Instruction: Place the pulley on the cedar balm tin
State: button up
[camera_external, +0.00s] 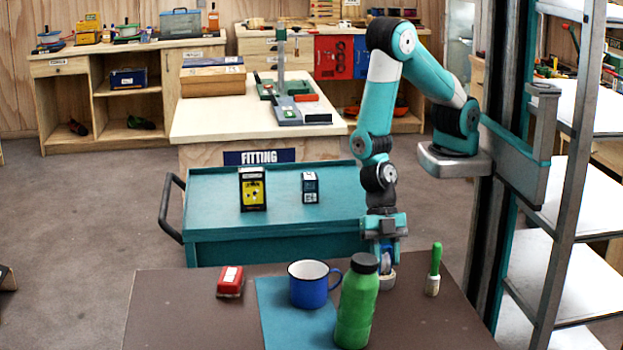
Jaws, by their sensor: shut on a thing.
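My gripper (384,256) points straight down over the right part of the brown tabletop, behind the green bottle. It is shut on a small blue and grey piece, which looks like the pulley (385,262); the fingers cover much of it. Directly below is a low, round, pale tin, which looks like the cedar balm tin (388,284). The bottle hides its left side. The pulley is right above the tin; I cannot tell whether the two touch.
The green bottle (357,305) stands close in front of my gripper. A blue mug (309,287) stands left of it on a blue mat (290,325). A green-handled brush (434,270) stands to the right, a red box (230,281) to the left. A teal cart (275,225) is behind.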

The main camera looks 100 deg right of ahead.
jog(key=shift+f, duration=0.1)
jog(key=shift+f+b, duration=0.15)
jog(key=shift+b, duration=0.15)
jog(key=o, duration=0.9)
jog(key=shift+o, duration=0.2)
jog(key=shift+r, duration=0.25)
